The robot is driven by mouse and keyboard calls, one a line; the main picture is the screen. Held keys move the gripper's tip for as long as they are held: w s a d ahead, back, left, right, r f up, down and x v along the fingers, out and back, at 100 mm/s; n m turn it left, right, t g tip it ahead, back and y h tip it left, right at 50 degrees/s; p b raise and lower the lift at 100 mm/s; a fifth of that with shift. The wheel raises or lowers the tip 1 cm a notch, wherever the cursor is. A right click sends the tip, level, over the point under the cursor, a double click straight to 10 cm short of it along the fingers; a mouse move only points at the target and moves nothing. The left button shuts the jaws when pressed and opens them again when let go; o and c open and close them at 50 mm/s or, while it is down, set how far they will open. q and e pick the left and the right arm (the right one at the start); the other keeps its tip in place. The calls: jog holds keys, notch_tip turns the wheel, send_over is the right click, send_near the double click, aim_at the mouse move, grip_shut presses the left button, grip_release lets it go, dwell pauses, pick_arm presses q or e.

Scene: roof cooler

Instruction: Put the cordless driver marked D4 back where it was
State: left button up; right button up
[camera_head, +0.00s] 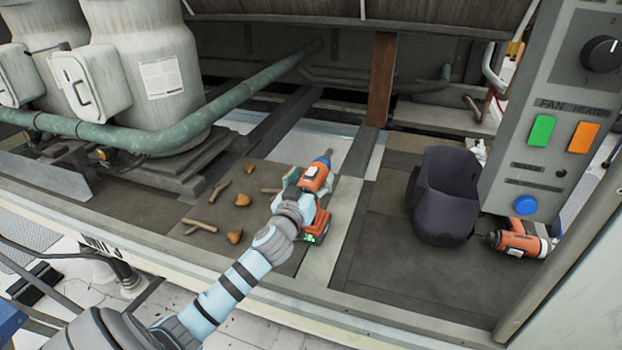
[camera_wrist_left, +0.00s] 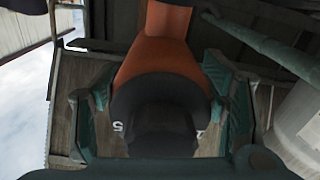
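An orange and black cordless driver (camera_head: 318,176) is at my left gripper (camera_head: 303,181), over the deck near the middle of the head view. Its chuck points away and a green light shows near its battery end. In the left wrist view the driver (camera_wrist_left: 160,65) fills the space between the teal fingers of the left gripper (camera_wrist_left: 160,100), which close on both sides of it. I cannot read a D4 mark. I cannot tell whether the driver touches the deck. A second orange driver (camera_head: 518,240) lies at the right, partly behind the control panel. My right gripper is not in view.
A dark open holster (camera_head: 447,195) stands beside the second driver. Twigs (camera_head: 200,226) and brown leaves or lumps (camera_head: 235,236) lie left of my gripper. A green pipe (camera_head: 170,140) and a control panel (camera_head: 545,120) bound the area. The front right deck (camera_head: 420,275) is clear.

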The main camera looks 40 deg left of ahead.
pick_arm(q)
jog(key=shift+s, duration=0.1)
jog(key=b+v, duration=0.1)
jog(key=v, duration=1)
jog(key=shift+s, duration=0.4)
